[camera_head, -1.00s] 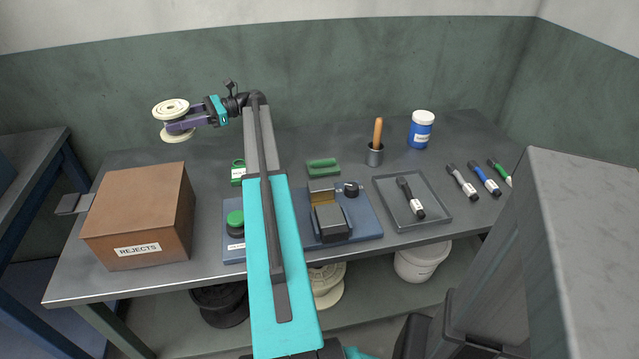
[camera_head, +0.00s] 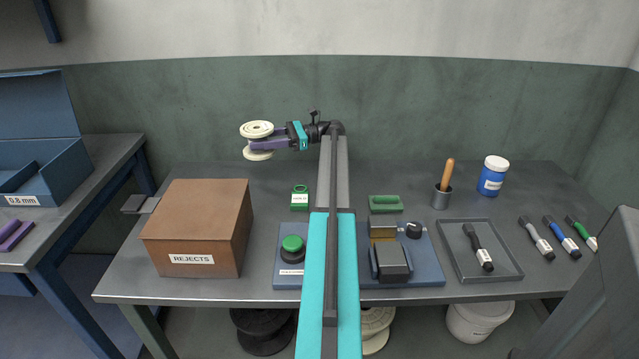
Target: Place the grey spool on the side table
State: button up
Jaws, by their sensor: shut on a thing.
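My gripper (camera_head: 268,144), with purple fingers, is shut on a spool (camera_head: 257,128). The spool looks cream or off-white rather than grey; its two round flanges show above and below the fingers. It is held roughly upright in the air, in front of the green wall and above the back of the workbench (camera_head: 200,290). A table with a dark top and blue legs (camera_head: 105,160) stands at the left, partly cut off by the picture edge; it may be the side table. Its front right part looks bare.
On the left table are a blue bin marked 0.8 mm (camera_head: 50,190) and purple pieces (camera_head: 14,236). A brown REJECTS box (camera_head: 195,235) stands at the bench's left end.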

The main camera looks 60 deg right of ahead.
jog(key=shift+f+b, duration=0.3)
jog(key=shift+f, duration=2.75)
jog(key=shift+f, duration=1.85)
jog(key=o, duration=1.4)
jog(key=shift+f, duration=0.15)
jog(key=shift+c, duration=0.2)
jog(key=shift+s+d, duration=0.15)
jog(key=shift+d, duration=0.05)
jog(key=shift+v, duration=3.5)
